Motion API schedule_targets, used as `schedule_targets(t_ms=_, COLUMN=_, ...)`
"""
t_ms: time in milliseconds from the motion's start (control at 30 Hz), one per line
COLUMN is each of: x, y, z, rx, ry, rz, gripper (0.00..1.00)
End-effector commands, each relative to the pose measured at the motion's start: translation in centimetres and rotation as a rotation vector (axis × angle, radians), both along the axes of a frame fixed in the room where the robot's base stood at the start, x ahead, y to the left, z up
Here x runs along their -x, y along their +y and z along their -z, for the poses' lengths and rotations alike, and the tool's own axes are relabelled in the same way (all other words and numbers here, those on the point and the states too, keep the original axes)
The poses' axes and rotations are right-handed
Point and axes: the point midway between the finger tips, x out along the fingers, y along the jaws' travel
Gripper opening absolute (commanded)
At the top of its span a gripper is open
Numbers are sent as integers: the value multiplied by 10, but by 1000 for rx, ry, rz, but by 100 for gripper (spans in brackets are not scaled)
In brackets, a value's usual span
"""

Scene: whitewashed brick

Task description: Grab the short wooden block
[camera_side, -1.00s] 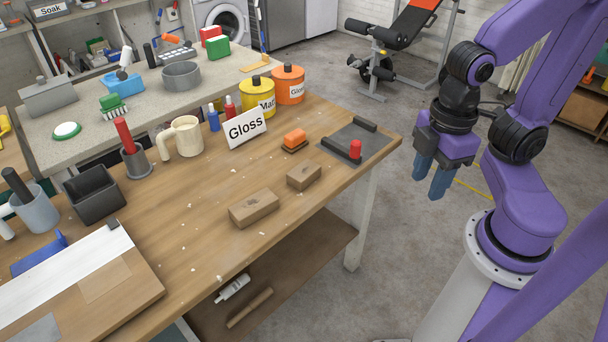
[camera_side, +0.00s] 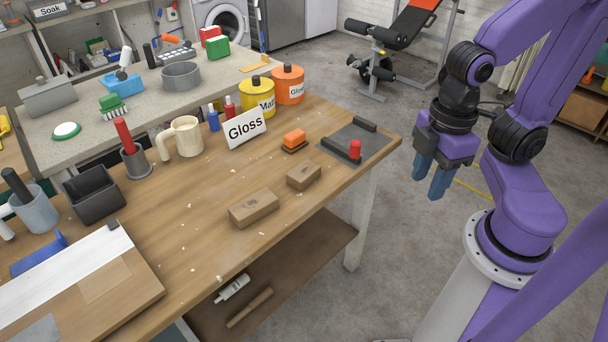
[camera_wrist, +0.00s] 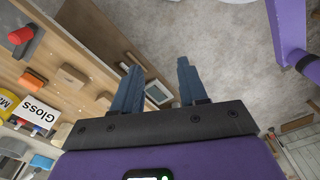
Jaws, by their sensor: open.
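Two wooden blocks lie on the workbench in the side view. The short wooden block (camera_side: 304,175) is the smaller one, near the bench's front edge. The longer wooden block (camera_side: 254,208) lies to its left and nearer the camera. In the wrist view, the short block (camera_wrist: 71,77) and the longer block (camera_wrist: 104,100) show at the left. My gripper (camera_side: 433,181) hangs beyond the bench's right end, apart from both blocks, with its blue fingers pointing down. In the wrist view its two fingers (camera_wrist: 160,82) are spread with nothing between them.
A grey plate (camera_side: 340,151) with a red knob (camera_side: 355,150) sits at the bench's right corner. An orange-topped block (camera_side: 294,139) and a "Gloss" sign (camera_side: 247,128) stand behind the short block. Paint cans (camera_side: 257,97) stand further back. Bare wood surrounds the blocks.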

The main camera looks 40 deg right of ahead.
Motion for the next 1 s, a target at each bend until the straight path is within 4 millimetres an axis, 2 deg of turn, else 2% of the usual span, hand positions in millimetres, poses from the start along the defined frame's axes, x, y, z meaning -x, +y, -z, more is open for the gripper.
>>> schedule_targets(t_ms=133, x=0, y=0, z=0, rx=0, ry=0, rz=0, gripper=43)
schedule_targets(t_ms=167, x=0, y=0, z=0, rx=0, ry=0, rz=0, gripper=49)
schedule_targets(t_ms=200, x=0, y=0, z=0, rx=0, ry=0, rz=0, gripper=62)
schedule_targets(t_ms=300, x=0, y=0, z=0, rx=0, ry=0, rz=0, gripper=89)
schedule_targets(t_ms=567, x=0, y=0, z=0, rx=0, ry=0, rz=3, gripper=89)
schedule_targets(t_ms=667, x=-7, y=3, z=-1, rx=1, ry=1, rz=47, gripper=89)
schedule_targets(t_ms=767, x=-22, y=11, z=-2, rx=1, ry=4, rz=167, gripper=89)
schedule_targets(t_ms=1000, x=-92, y=32, z=-1, rx=4, ry=14, rz=663, gripper=89)
